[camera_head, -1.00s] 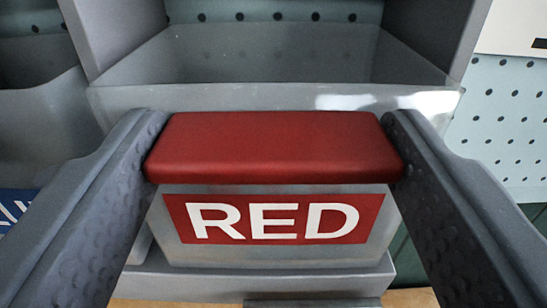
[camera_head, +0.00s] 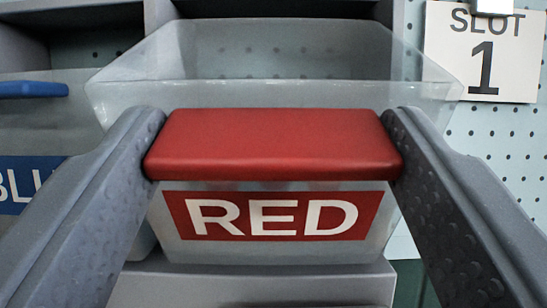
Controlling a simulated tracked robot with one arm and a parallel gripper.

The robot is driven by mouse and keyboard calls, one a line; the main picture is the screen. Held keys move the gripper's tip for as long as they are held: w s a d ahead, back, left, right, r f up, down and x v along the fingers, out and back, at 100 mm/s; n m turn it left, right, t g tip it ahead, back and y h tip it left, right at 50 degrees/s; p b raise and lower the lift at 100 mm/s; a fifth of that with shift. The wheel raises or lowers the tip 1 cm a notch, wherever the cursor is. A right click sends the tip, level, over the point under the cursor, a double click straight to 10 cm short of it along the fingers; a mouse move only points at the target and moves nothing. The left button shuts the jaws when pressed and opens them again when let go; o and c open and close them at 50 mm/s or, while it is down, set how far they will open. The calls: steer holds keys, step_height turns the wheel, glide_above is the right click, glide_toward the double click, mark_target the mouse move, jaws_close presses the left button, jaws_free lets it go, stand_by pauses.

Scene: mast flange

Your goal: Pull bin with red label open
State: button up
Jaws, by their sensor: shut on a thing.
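The bin with the red label (camera_head: 430,95) is translucent and open at the top. Its front carries a red label (camera_head: 272,216) reading "RED" and a red handle (camera_head: 273,145) above it. My gripper (camera_head: 273,143) is shut on the red handle, one finger touching each end. The bin sticks out in front of the grey shelf, and its inside looks empty where I can see it. Its lower rear is hidden behind the handle and front wall.
A second translucent bin with a blue handle (camera_head: 34,89) and a partly hidden blue label (camera_head: 25,180) is at the left. A "SLOT 1" sign (camera_head: 485,55) hangs on the perforated panel (camera_head: 500,150) at the right. A grey ledge (camera_head: 250,284) lies below the red bin.

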steer(key=shift+s+f, duration=0.1)
steer(key=shift+f, duration=0.15)
steer(key=o, duration=1.4)
steer(key=shift+r, duration=0.1)
steer(key=shift+s, duration=0.1)
steer(key=b+v, duration=1.3)
steer(key=shift+f, duration=0.55)
steer(key=shift+s, duration=0.1)
steer(key=shift+r, duration=0.15)
